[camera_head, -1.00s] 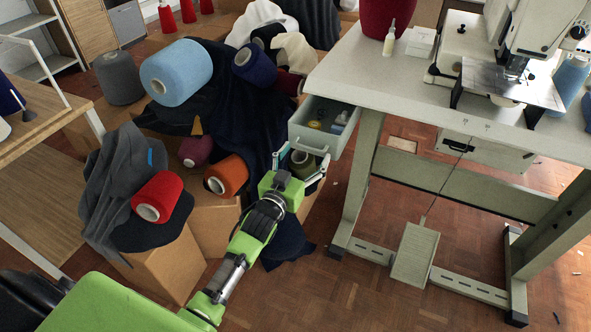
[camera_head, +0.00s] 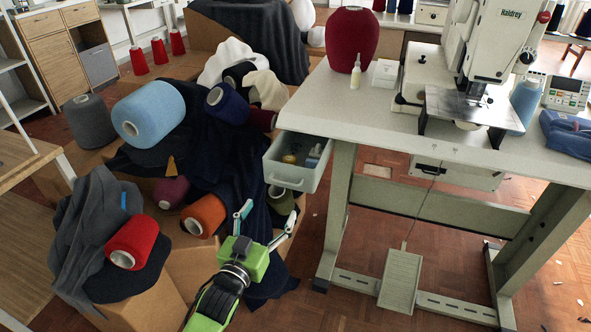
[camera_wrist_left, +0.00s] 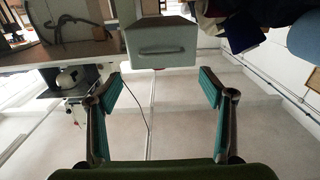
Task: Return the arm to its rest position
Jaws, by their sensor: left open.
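My left gripper (camera_head: 269,214) is in the lower middle of the head view, with its green arm coming in from below. Its fingers are spread and nothing is between them. It is below and in front of the pale drawer (camera_head: 284,176) under the sewing table, apart from it. The drawer is pulled open, with small items inside. My right gripper is in neither view.
Boxes with cloth and thread cones, including a red cone (camera_head: 132,242) and an orange cone (camera_head: 204,215), stand left of my arm. The sewing table (camera_head: 385,125) and its foot pedal (camera_head: 401,281) are to the right. Open parquet floor lies beneath.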

